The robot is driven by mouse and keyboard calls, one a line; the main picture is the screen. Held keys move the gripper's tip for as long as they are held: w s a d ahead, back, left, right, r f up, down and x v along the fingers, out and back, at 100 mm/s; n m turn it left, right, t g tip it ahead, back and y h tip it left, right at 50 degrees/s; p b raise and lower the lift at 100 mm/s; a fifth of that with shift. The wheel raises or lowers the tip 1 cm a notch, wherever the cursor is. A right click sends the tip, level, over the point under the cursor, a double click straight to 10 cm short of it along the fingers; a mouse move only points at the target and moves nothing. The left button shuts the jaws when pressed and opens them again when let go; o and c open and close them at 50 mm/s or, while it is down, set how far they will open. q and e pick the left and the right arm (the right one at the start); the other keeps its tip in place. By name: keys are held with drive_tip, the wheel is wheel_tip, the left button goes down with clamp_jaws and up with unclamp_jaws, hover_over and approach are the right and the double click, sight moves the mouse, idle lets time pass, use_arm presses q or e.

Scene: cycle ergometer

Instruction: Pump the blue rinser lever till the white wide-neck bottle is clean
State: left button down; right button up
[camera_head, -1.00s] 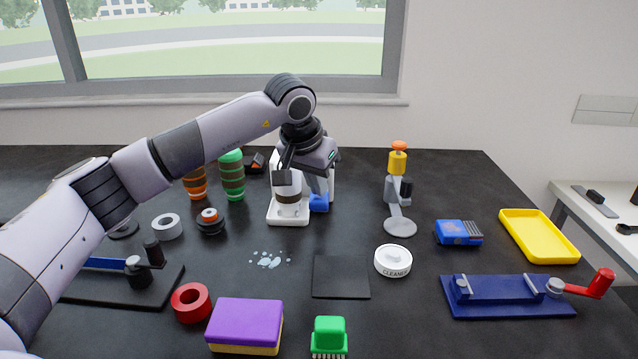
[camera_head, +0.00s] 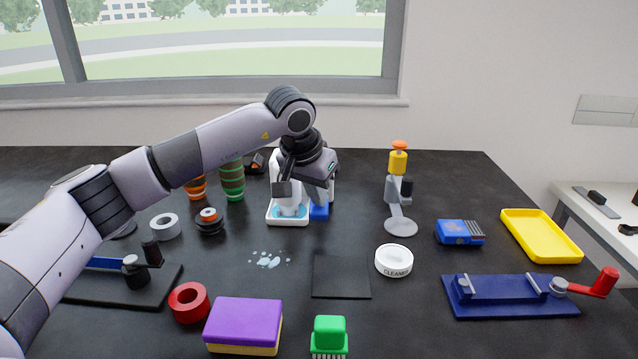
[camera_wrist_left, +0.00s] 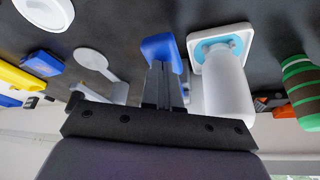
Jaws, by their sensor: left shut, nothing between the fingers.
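The white wide-neck bottle (camera_head: 294,204) is upside down on the white rinser base (camera_head: 290,222), partly hidden by my left arm. Its visible side in the left wrist view (camera_wrist_left: 228,95) is plain white. Light-blue water (camera_wrist_left: 208,46) rings its neck on the base. The blue rinser lever (camera_head: 319,211) sticks out to the right of the base and also shows in the left wrist view (camera_wrist_left: 158,46). My left gripper (camera_head: 319,197) is shut and empty, its fingertips pointing down at the lever and touching or just above it. My right gripper is not in view.
A green striped bottle (camera_head: 232,180) stands to the left. A grey stand with a yellow top (camera_head: 398,190) is on the right. A white CLEANER tin (camera_head: 394,261), a black mat (camera_head: 341,275) and a purple sponge (camera_head: 245,324) lie in front.

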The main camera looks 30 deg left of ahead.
use_arm(q)
drive_tip(key=shift+f, duration=0.35)
drive_tip(key=shift+f+b, duration=0.3)
drive_tip(key=shift+r, duration=0.1)
drive_tip(key=shift+w+a+r+p, duration=0.1)
drive_tip(key=shift+w+r+p, duration=0.1)
drive_tip(key=shift+r+p, duration=0.85)
drive_tip(key=shift+w+a+r+p, duration=0.1)
drive_tip(key=shift+w+r+p, duration=0.1)
drive_tip(key=shift+r+p, duration=0.85)
drive_tip(key=shift+w+a+r+p, duration=0.1)
drive_tip(key=shift+w+r+p, duration=0.1)
drive_tip(key=shift+r+p, duration=0.85)
drive_tip(key=shift+r, duration=0.1)
